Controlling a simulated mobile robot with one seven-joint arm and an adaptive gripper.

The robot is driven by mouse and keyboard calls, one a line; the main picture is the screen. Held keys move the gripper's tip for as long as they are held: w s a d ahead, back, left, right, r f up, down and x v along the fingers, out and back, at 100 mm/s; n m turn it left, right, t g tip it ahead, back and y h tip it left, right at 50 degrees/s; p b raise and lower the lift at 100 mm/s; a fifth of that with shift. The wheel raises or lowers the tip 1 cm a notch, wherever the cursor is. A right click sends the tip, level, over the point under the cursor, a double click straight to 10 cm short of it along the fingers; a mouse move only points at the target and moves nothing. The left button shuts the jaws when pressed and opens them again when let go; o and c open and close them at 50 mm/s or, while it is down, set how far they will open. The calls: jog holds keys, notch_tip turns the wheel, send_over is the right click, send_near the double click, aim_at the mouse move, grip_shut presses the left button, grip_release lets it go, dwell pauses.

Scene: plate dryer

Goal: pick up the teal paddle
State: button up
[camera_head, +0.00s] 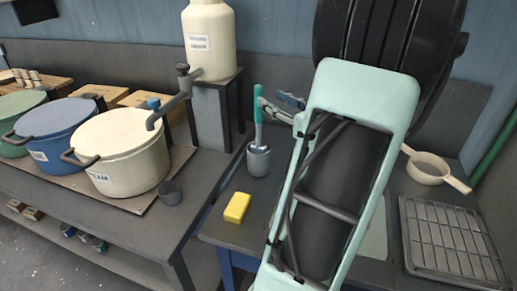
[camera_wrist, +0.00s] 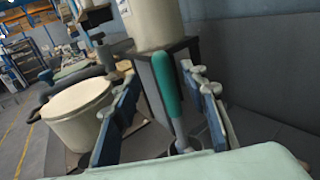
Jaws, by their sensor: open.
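The teal paddle (camera_head: 258,112) stands upright, handle up, in a small grey cup (camera_head: 258,163) on the dark counter. Its lower end is hidden in the cup. My gripper (camera_head: 275,106) is open and empty, just right of the handle in the head view, at about the handle's height. In the wrist view the teal handle (camera_wrist: 167,84) shows between the two blue fingers of my gripper (camera_wrist: 164,90), closer to the right finger. I cannot tell whether either finger touches it.
A yellow sponge (camera_head: 237,207) lies on the counter in front of the cup. A white canister (camera_head: 209,40) on a dark stand (camera_head: 216,112) is behind. A cream pot (camera_head: 122,151) is at left. A white strainer (camera_head: 428,168) and a metal rack (camera_head: 450,240) are at right.

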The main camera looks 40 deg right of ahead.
aim_at(262, 94)
jog(key=w, duration=0.5)
jog(key=w+d, duration=0.1)
jog(key=w, duration=0.1)
jog(key=shift+w+f+p, duration=0.15)
jog(key=shift+w+p, duration=0.15)
jog(key=shift+c, duration=0.3)
grip_shut()
